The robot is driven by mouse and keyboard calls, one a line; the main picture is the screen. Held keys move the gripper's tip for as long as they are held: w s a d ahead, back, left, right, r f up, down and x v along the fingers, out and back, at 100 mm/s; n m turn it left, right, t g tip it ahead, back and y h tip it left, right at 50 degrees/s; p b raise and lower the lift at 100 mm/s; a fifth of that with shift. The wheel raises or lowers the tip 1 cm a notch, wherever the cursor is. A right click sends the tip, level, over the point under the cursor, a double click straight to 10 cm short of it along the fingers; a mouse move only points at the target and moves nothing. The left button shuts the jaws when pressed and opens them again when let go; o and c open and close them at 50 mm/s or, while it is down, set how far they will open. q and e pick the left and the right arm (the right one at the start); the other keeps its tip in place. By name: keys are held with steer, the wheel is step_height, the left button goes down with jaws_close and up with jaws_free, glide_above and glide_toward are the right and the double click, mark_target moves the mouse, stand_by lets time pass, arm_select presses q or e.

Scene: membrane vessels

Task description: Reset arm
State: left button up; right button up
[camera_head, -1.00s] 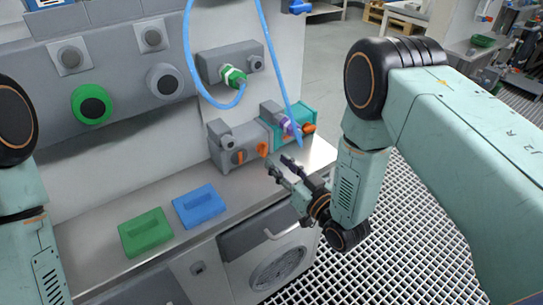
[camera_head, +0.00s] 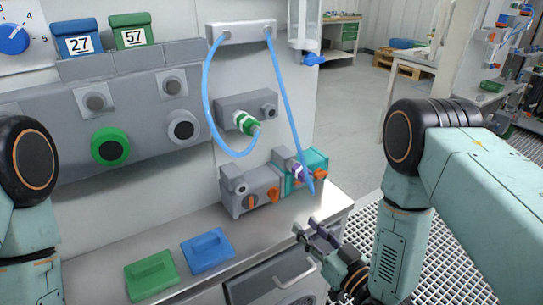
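My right gripper (camera_head: 314,232) is over the right front edge of the steel counter (camera_head: 305,203), its two fingers apart with nothing between them. It stands in front of the grey valve block (camera_head: 243,192) and the teal valve block (camera_head: 318,162), apart from both. My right arm (camera_head: 400,225) comes in from the right. My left arm (camera_head: 30,215) shows at the left edge; its gripper is out of the frame.
A green plate (camera_head: 151,276) and a blue plate (camera_head: 208,250) with handles lie on the counter. A blue hose (camera_head: 282,95) hangs down to a purple fitting; another hose (camera_head: 207,100) loops to a green connector (camera_head: 246,123). Boxes marked 27 (camera_head: 78,46) and 57 (camera_head: 132,38) stand above.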

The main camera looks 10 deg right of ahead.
steer(key=s+d+f+m+g+h, duration=0.1)
steer(key=s+d+f+g+h, duration=0.25)
steer(key=s+f+g, duration=0.85)
steer(key=s+d+f+m+g+h, duration=0.1)
steer(key=s+g, duration=0.1)
steer(key=s, duration=0.7)
steer(key=s+d+f+m+g+h, duration=0.1)
steer(key=s+f+g+h, duration=0.1)
steer(key=s, duration=0.8)
steer(key=shift+d+f+g, duration=0.2)
steer(key=shift+g, duration=0.1)
